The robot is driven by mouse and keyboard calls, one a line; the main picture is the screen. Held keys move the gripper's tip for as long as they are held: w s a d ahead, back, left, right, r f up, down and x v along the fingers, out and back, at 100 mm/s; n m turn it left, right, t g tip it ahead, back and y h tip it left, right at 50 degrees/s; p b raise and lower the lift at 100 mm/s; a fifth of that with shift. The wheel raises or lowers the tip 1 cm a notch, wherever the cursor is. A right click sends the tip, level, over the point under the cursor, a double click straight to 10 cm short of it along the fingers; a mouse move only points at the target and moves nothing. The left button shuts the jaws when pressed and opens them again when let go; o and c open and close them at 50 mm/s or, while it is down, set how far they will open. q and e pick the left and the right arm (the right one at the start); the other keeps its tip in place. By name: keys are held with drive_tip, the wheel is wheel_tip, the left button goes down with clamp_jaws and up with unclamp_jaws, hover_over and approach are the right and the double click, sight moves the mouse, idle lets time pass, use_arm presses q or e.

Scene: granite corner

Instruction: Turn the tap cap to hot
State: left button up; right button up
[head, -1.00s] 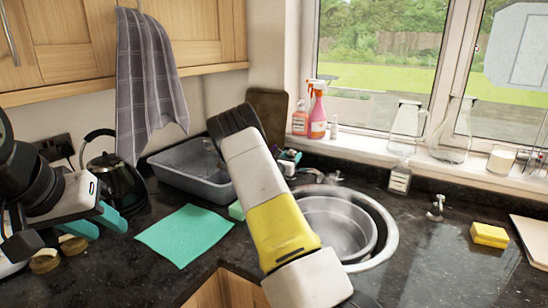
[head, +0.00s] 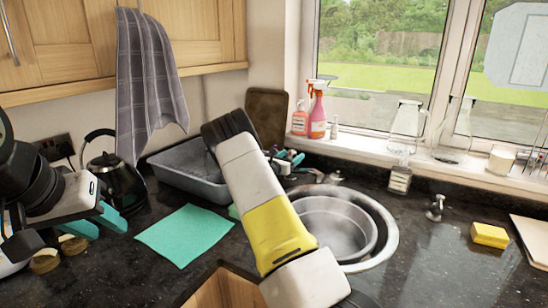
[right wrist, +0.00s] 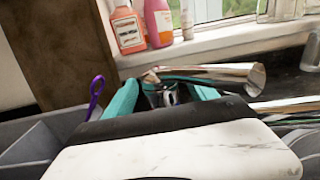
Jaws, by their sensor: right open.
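The chrome tap stands behind the sink; its spout shows in the right wrist view (right wrist: 225,73) and partly in the head view (head: 312,173). The tap cap (right wrist: 163,94) seems to be the small metal part between the teal fingers of my right gripper (right wrist: 164,88), partly hidden by the hand. The right gripper is open, with a finger on either side of it; I cannot tell whether they touch. In the head view my right arm mostly hides this gripper (head: 291,157). My left gripper (head: 95,222) is open and empty, over the counter at the left.
The round steel sink (head: 335,228) lies right of my right arm. A grey basin (head: 185,172) stands left of the tap, with a purple-handled item (right wrist: 96,88) there. Spray bottles (head: 317,118) and glassware line the windowsill. A teal cloth (head: 185,234) and yellow sponge (head: 489,235) lie on the counter.

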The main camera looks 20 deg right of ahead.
drive_tip(key=v, duration=0.7)
drive_tip(key=shift+s+a, duration=0.3)
